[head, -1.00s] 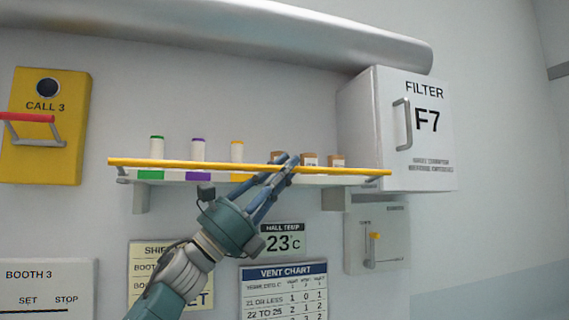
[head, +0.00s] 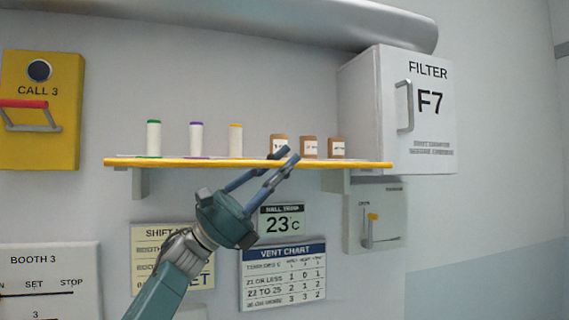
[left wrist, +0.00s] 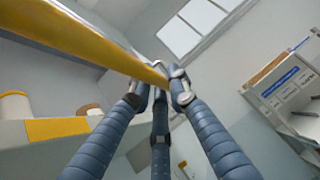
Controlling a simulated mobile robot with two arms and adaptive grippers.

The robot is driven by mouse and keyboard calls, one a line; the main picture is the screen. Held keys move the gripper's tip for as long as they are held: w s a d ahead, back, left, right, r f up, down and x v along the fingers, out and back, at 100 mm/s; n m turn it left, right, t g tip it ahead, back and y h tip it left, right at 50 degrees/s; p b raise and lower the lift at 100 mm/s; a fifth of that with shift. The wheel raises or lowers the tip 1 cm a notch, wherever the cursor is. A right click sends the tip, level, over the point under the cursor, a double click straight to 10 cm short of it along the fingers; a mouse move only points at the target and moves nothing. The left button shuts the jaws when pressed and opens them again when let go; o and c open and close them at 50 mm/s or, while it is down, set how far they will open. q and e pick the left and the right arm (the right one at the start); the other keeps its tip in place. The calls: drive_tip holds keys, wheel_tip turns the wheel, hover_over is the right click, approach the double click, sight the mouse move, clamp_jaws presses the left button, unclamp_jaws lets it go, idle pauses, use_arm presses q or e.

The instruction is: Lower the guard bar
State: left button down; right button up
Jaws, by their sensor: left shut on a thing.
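The yellow guard bar (head: 200,163) runs level along the front edge of the shelf in the head view, at the height of the shelf board. In the left wrist view the bar (left wrist: 75,38) crosses the upper left and its end goes in between my fingertips. My left gripper (head: 285,160) is shut on the bar, right of its middle. It also shows in the left wrist view (left wrist: 163,78), with its fingers around the bar. The fingers hide a short stretch of the bar. My right gripper is in neither view.
Three white spools with green (head: 153,138), purple (head: 196,138) and yellow (head: 236,138) tops and three brown jars (head: 309,147) stand on the shelf. A filter cabinet (head: 430,110) juts out at right. A lever box (head: 385,228) is below it.

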use_arm(q)
drive_tip(key=shift+r, duration=0.1)
drive_tip(key=c, duration=1.6)
unclamp_jaws()
drive_tip(key=shift+a, duration=0.1)
drive_tip(key=v, duration=1.2)
